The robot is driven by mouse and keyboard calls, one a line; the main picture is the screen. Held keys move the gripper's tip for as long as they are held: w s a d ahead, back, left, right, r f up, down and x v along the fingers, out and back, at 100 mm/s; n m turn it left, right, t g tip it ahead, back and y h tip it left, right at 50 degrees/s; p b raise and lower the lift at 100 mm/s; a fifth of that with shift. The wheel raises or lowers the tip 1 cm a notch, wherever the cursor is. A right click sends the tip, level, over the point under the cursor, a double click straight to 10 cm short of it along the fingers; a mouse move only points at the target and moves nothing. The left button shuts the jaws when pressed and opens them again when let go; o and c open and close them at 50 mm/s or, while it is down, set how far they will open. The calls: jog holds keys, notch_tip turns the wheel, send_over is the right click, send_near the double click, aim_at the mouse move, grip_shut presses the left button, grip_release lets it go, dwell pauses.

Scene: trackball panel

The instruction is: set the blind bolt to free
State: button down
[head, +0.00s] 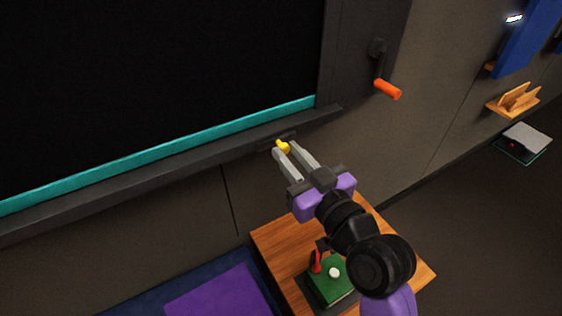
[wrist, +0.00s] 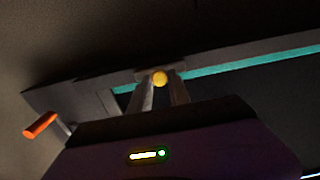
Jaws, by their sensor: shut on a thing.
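The blind bolt shows as a small yellow knob (head: 282,146) on a dark plate under the sill of the large dark window. The yellow knob is also in the wrist view (wrist: 160,78), between my fingertips. My gripper (head: 286,148) is shut on the knob, one grey finger on each side. In the wrist view my gripper (wrist: 159,86) reaches up to the knob. The dark blind (head: 150,80) fills the window, with a teal bar (head: 170,147) along its lower edge just above the sill. The bolt's shaft is hidden.
A crank with an orange handle (head: 387,90) hangs on the frame to the right of my gripper. Below my arm, a wooden table (head: 275,240) holds a green box (head: 322,285) with a red lever and a white ball. A wooden holder (head: 513,100) is on the far right wall.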

jog(key=shift+w+d+b, duration=0.3)
jog(key=shift+w+d, duration=0.35)
jog(key=shift+d, duration=0.35)
jog(key=c, duration=1.2)
grip_release()
jog(key=shift+c, duration=0.2)
jog(key=v, duration=0.7)
jog(key=shift+s+d+b, duration=0.25)
jog(key=shift+s+b, duration=0.1)
jog(key=shift+b, duration=0.1)
